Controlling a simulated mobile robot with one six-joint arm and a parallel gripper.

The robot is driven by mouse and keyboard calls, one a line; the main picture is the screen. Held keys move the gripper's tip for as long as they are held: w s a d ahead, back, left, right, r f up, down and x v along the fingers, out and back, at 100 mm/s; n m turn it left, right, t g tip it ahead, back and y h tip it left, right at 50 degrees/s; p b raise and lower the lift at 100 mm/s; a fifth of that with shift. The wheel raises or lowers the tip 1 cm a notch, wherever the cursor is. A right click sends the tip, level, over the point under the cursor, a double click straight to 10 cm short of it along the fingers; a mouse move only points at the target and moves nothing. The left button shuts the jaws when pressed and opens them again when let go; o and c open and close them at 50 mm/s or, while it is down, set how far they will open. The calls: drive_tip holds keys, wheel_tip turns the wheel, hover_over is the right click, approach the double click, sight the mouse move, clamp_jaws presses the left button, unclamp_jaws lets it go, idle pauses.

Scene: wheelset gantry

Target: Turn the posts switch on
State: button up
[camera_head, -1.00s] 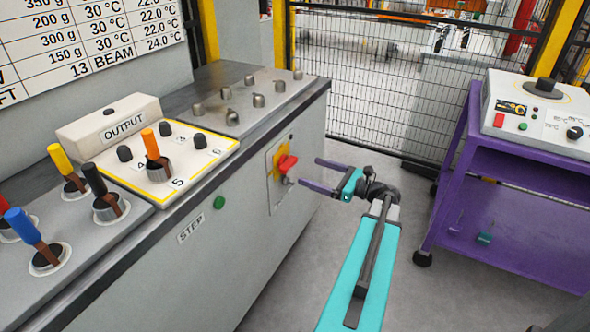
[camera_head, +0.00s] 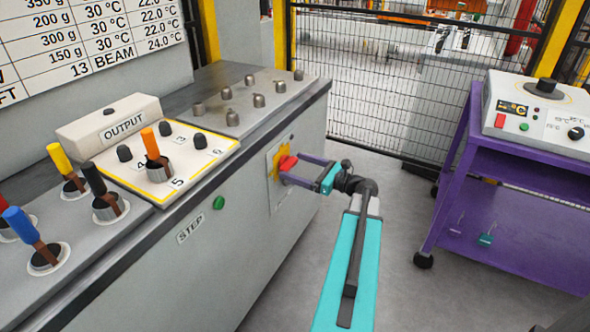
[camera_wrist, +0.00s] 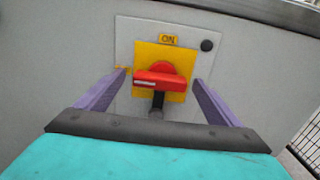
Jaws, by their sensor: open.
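The switch is a red rotary handle (camera_wrist: 160,80) on a yellow square plate (camera_wrist: 148,57), fixed to a pale panel on the front of the grey console. An "ON" label (camera_wrist: 168,40) sits above it. In the wrist view the handle's bar lies roughly horizontal. The handle also shows in the head view (camera_head: 287,163). My gripper (camera_head: 290,168) is open, with its purple fingers on either side of the handle; whether they touch it I cannot tell. In the wrist view my gripper (camera_wrist: 160,88) has one finger left and one right of the handle.
The console top carries coloured levers, an OUTPUT box (camera_head: 108,122) and several metal knobs. A green button (camera_head: 219,202) is on the console front. A purple cart (camera_head: 510,190) stands at the right. A mesh fence (camera_head: 385,90) is behind. Grey floor lies between.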

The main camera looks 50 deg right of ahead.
drive_tip(key=c, duration=1.3)
drive_tip(key=shift+a+f, duration=0.15)
drive_tip(key=shift+a, duration=0.15)
drive_tip(key=shift+c, duration=0.9)
